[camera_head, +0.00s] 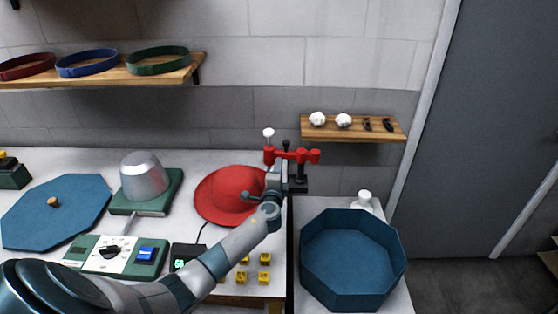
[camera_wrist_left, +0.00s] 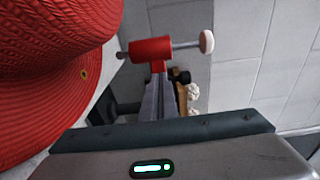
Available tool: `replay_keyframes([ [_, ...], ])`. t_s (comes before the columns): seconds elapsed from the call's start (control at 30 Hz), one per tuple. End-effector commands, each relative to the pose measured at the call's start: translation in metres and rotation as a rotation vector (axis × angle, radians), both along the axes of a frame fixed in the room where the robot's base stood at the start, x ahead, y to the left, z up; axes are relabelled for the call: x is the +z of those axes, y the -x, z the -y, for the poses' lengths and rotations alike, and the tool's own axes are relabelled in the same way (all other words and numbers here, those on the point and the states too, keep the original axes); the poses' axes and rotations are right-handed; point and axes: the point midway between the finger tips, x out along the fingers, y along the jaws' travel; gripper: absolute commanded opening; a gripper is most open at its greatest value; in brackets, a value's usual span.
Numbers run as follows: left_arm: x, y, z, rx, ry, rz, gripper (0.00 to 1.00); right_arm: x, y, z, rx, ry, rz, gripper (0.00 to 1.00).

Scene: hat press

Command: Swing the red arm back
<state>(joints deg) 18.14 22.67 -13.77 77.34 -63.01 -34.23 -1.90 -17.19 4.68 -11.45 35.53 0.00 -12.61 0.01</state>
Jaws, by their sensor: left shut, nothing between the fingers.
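The red arm (camera_head: 306,157) stands at the back edge of the table, right of the red felt hat (camera_head: 218,197). It has a white-tipped knob (camera_head: 268,133) at its left end. In the left wrist view the red arm (camera_wrist_left: 148,50) and its pale knob (camera_wrist_left: 207,42) lie just beyond the fingertips. My left gripper (camera_head: 279,168) is shut and empty, close against the red arm; I cannot tell whether they touch. It also shows in the left wrist view (camera_wrist_left: 159,82). The gripper hides part of the arm's mount. My right gripper is out of view.
A metal hat block (camera_head: 142,178), a blue octagonal lid (camera_head: 30,215) and a green control box (camera_head: 90,254) fill the left of the table. A blue octagonal bin (camera_head: 330,285) stands at right. A small wooden shelf (camera_head: 350,134) is behind the arm.

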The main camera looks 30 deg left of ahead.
Motion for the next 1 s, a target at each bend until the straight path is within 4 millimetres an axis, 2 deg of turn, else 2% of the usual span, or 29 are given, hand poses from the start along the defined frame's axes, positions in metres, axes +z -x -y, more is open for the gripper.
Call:
replay_keyframes([
  [0.1, 0.001, -0.010, -0.005, 0.000, 0.000, 0.000, 0.00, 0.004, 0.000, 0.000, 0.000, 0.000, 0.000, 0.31],
  [0.3, 0.000, -0.017, -0.009, 0.000, 0.001, 0.000, 0.00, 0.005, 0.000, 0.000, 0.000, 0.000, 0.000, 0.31],
  [0.77, 0.000, -0.018, -0.010, -0.003, 0.001, 0.000, 0.00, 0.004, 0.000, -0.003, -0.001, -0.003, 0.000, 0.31],
  [1.0, -0.002, -0.020, -0.014, -0.047, -0.001, 0.000, 0.00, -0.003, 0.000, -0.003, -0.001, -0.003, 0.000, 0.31],
])
